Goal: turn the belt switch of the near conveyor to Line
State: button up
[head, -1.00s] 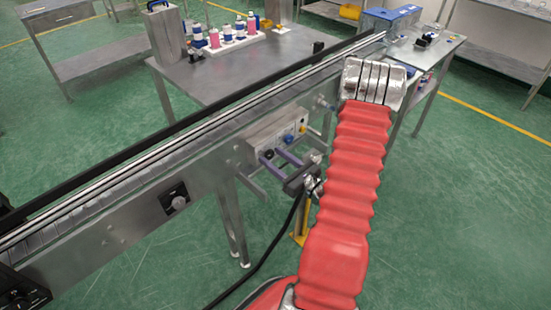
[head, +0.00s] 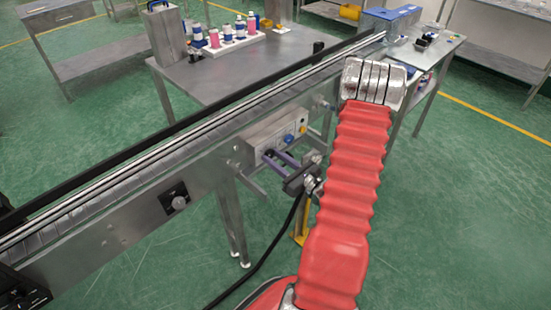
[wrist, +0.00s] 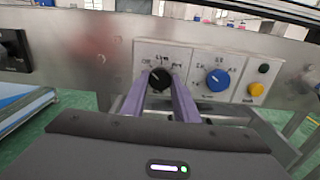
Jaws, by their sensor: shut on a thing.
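The belt switch (wrist: 158,78) is a black round knob on the light panel (wrist: 187,48) of the near conveyor (head: 205,170). Small labels are printed around it, with Line above it. My gripper's two purple fingers (wrist: 157,85) stand on either side of the knob, shut on it; they also reach the panel in the head view (head: 270,155). The fingers cover the knob's sides, and I cannot clearly tell which label its pointer faces. A blue knob (wrist: 217,80) sits to the right, apart from the fingers.
A dark green button (wrist: 263,69) and a yellow button (wrist: 257,89) are at the panel's right end. A separate black dial (head: 179,202) sits further left on the conveyor side. A steel table (head: 225,70) with bottles stands behind the conveyor. Green floor is open in front.

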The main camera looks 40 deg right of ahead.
jog(key=shift+m, duration=0.3)
jog(key=m, duration=0.4)
jog(key=shift+m, duration=0.4)
jog(key=shift+d+m, duration=0.1)
jog(key=shift+m, duration=2.1)
jog(key=o, duration=1.1)
jog(key=shift+c, duration=0.2)
jog(key=shift+s, duration=0.1)
jog(key=s, duration=1.3)
jog(key=shift+s+d, duration=0.15)
jog(key=shift+s, duration=0.2)
